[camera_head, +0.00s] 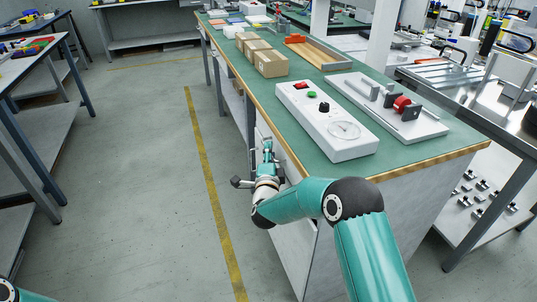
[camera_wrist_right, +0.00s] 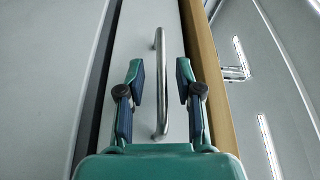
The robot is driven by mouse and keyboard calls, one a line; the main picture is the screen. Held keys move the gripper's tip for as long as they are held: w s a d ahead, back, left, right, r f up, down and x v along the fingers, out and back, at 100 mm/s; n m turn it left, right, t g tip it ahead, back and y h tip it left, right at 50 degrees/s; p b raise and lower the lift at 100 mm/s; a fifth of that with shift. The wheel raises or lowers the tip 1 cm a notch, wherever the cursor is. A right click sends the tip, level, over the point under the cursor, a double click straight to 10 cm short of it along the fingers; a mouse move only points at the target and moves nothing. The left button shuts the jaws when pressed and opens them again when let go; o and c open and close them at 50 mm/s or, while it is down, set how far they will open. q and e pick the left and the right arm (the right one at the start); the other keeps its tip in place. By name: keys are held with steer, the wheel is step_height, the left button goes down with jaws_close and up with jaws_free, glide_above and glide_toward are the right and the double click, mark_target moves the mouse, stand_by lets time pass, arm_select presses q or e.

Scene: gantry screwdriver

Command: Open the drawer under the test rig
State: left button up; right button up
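The test rig (camera_head: 388,105) is a pale plate with blocks and a red part on the green-topped bench. In the right wrist view, the light drawer front (camera_wrist_right: 142,30) sits beside the wooden bench edge and carries a silver bar handle (camera_wrist_right: 160,110). My right gripper (camera_wrist_right: 160,72) is open there, one finger on each side of the handle, with gaps visible on both sides. In the head view my right gripper (camera_head: 267,148) is at the bench's left side, below the top; the drawer handle is not distinct there. My left gripper is out of view.
A white control box (camera_head: 325,125) with buttons and a gauge stands on the bench near the wooden edge (camera_head: 425,167). Cardboard boxes (camera_head: 270,62) and a wooden tray (camera_head: 318,52) stand farther back. The floor left of the bench is clear, with a yellow line (camera_head: 208,180).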

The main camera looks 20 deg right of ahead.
jaws_close()
